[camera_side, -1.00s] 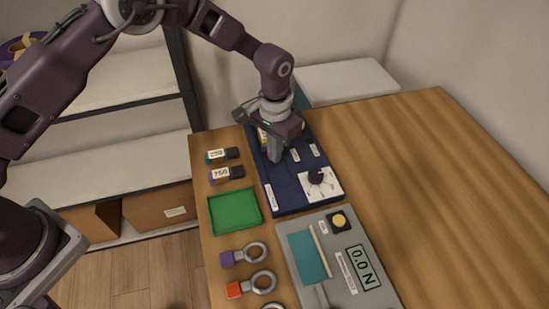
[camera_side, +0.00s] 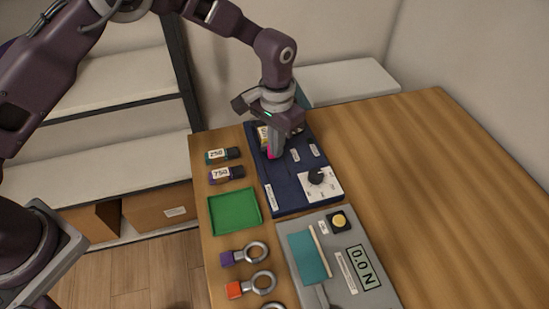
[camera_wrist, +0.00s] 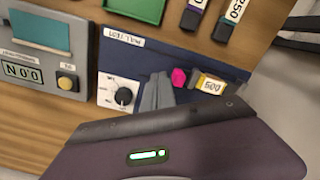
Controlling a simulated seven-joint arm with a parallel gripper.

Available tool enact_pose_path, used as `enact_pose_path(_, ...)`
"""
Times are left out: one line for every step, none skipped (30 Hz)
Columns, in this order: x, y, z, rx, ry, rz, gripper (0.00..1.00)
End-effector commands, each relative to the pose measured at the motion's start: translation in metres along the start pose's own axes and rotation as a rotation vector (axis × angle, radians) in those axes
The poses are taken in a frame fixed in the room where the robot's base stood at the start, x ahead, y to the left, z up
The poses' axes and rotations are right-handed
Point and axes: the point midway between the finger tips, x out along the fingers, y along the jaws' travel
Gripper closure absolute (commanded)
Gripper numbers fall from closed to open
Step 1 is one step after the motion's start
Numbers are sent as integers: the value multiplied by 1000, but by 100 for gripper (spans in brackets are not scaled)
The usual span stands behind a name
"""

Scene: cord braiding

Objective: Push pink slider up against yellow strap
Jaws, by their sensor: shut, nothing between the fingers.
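The pink slider (camera_wrist: 178,77) shows in the wrist view on the dark blue board, just left of the yellow strap (camera_wrist: 208,84), which carries a white label reading 500. A dark piece lies between them, and I cannot tell whether they touch.
The blue board (camera_side: 290,200) carries a dial (camera_side: 317,176) on a white plate. A green tray (camera_side: 235,211) and two labelled dark-ended pieces (camera_side: 226,174) lie to its left. Ring-ended pieces (camera_side: 257,251) and a grey force-gauge panel (camera_side: 345,262) are in front. The table's right side is clear.

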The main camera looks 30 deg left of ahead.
Motion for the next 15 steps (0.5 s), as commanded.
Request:
enact_pose_path(-8,0,-1,0,3,0,100)
enact_pose_path(-13,0,-1,0,3,0,100)
enact_pose_path(-20,0,-1,0,3,0,100)
enact_pose_path(-24,0,-1,1,3,0,100)
enact_pose_path(-29,0,0,1,2,0,100)
enact_pose_path(-35,0,-1,1,3,0,100)
enact_pose_path(-40,0,-1,1,2,0,100)
enact_pose_path(-44,0,0,1,2,0,100)
enact_pose_path(-51,0,-1,1,3,0,100)
enact_pose_path(-56,0,0,1,3,0,100)
enact_pose_path(-60,0,-1,1,3,0,100)
enact_pose_path(-65,0,0,1,1,0,100)
enact_pose_path(-69,0,0,1,2,0,100)
enact_pose_path(-72,0,0,1,2,0,100)
enact_pose_path(-76,0,0,1,1,0,100)
